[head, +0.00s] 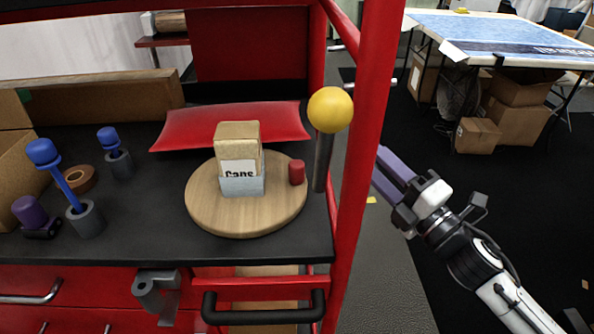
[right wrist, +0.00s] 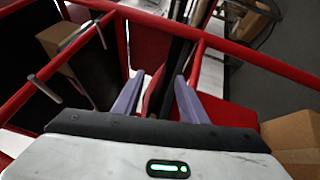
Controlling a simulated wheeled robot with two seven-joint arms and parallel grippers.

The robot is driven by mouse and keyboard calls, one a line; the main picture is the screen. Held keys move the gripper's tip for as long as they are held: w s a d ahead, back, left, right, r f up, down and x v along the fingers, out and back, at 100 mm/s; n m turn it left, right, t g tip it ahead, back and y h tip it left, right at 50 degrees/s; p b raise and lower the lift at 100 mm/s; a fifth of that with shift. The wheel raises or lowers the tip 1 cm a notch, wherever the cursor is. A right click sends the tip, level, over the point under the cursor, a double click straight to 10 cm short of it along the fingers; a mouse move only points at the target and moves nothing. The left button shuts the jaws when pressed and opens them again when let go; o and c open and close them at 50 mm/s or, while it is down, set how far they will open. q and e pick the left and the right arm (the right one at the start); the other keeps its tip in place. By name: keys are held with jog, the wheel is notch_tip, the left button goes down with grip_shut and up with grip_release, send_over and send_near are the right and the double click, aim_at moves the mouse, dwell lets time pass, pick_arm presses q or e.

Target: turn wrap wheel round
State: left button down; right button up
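A round wooden wheel (head: 205,205) lies flat on the black top of the red cart. A tan box on a grey-blue base, labelled "Caps" (head: 239,150), stands on it. A short red peg (head: 297,172) stands upright near the wheel's right rim. My right gripper (head: 384,168) is right of the cart's red post, apart from the wheel. In the right wrist view its two purple fingers (right wrist: 160,80) are spread, with no object visibly held. My left gripper is not in view.
A yellow ball on a dark post (head: 330,110) rises right of the wheel, and a red upright (head: 362,130) stands between wheel and gripper. Blue-handled tools in grey holders (head: 85,218) and a tape roll (head: 78,180) are at left. A red sloped panel (head: 200,128) is behind.

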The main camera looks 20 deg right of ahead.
aim_at(297, 163)
jog(key=s+a+r+n+g+y+b, duration=0.1)
jog(key=s+a+r+n+g+y, duration=0.15)
jog(key=n+g+y, duration=0.7)
jog(key=s+a+r+n+g+y+b, duration=0.15)
jog(key=s+a+n, duration=0.25)
jog(key=n, duration=1.3)
jog(key=shift+m+g, duration=0.25)
jog(key=shift+g, duration=0.15)
jog(key=p+x, duration=0.1)
jog(key=x, duration=0.2)
jog(key=p+x, duration=0.1)
jog(key=x, duration=0.4)
jog(key=shift+w+a+p, duration=0.25)
jog(key=shift+w+p, duration=0.15)
jog(key=shift+w, duration=0.05)
jog(key=shift+w+a, duration=0.2)
jog(key=shift+a, duration=0.15)
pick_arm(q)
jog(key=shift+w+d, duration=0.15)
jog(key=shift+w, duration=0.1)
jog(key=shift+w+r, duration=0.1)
pick_arm(e)
jog(key=shift+c, duration=0.3)
grip_shut()
